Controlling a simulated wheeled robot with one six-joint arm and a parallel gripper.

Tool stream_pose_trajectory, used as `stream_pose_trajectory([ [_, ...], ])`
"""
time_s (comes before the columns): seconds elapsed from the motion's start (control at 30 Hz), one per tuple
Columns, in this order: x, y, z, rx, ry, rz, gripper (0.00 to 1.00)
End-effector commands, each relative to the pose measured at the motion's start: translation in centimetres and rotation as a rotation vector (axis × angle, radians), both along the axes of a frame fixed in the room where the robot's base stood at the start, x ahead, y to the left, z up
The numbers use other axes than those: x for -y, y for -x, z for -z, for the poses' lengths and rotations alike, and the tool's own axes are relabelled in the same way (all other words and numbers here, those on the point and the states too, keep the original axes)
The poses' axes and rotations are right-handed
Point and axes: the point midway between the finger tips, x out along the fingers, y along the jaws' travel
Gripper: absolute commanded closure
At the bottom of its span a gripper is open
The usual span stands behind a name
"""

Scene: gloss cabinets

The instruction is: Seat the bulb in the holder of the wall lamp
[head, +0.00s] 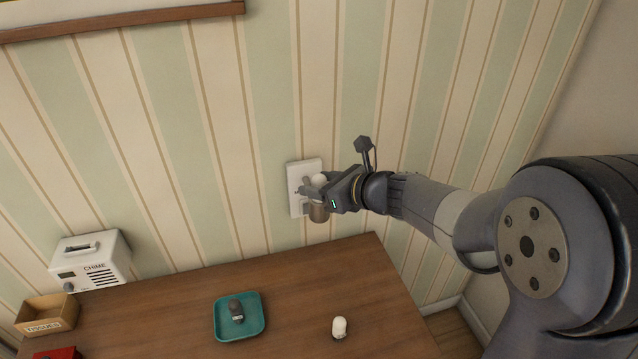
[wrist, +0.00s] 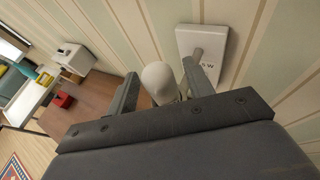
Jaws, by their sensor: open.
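The wall lamp is a white plate (head: 296,180) on the striped wall with a brownish holder (head: 318,213) in front of it. The plate also shows in the wrist view (wrist: 222,45) with a grey stub and partly readable lettering. A white bulb (head: 320,179) is upright above the holder; in the wrist view the bulb (wrist: 159,80) stands between the two fingers. My gripper (head: 322,192) is open around the bulb, with a finger on each side. The bulb's base is hidden by my gripper, so I cannot tell how deep it sits in the holder.
On the wooden table (head: 180,300) below are a teal tray (head: 222,330) with a dark-topped bulb (head: 237,309), and another white bulb (head: 339,327). A white chime box (head: 95,262), a tissue box (head: 45,314) and a red object (head: 58,353) are at left.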

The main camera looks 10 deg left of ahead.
Motion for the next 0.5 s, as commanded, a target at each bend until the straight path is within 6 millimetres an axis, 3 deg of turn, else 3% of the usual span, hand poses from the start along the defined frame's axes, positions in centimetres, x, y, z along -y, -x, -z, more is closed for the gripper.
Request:
stream_pose_trajectory([
  [0.5,7.5,4.6,-3.5,0.003,0.002,0.005,0.51],
])
